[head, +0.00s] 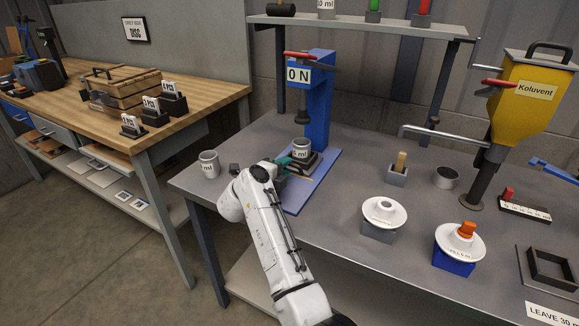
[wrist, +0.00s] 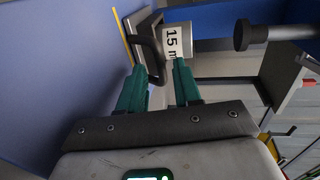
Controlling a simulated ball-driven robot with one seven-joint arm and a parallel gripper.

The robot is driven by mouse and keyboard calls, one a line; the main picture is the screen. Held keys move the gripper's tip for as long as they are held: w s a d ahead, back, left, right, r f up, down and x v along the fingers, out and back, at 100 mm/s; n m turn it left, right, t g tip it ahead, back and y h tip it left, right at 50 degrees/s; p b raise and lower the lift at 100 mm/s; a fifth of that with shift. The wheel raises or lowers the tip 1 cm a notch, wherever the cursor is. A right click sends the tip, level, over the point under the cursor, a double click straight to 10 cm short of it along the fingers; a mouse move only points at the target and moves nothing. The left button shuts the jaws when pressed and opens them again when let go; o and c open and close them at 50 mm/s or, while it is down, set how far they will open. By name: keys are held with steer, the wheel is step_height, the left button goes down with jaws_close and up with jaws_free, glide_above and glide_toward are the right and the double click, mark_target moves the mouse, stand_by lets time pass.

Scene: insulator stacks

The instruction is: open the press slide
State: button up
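The blue press (head: 318,100) stands on the grey bench, with a "0 N" display and a dark ram above its base. Its dark slide (head: 306,163) sits at the base and carries a grey cup (head: 301,146). In the wrist view the cup (wrist: 179,42) reads "15 m", the rest cut off. A dark loop handle (wrist: 147,52) sticks out from the slide toward me. My gripper (wrist: 158,68) has its green fingers apart, with the handle's near end at the gap between their tips. I cannot tell whether they touch it. My gripper (head: 281,163) also shows beside the slide in the head view.
Another grey cup (head: 209,164) stands left of my gripper. The press ram (wrist: 243,36) hangs close to the cup in the wrist view. White-topped stands (head: 384,213) and the yellow Koluvent hopper (head: 529,93) are to the right.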

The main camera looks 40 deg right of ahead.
steer(key=shift+b+x, duration=0.3)
steer(key=shift+x, duration=1.65)
steer(key=shift+c, duration=0.2)
jaws_close()
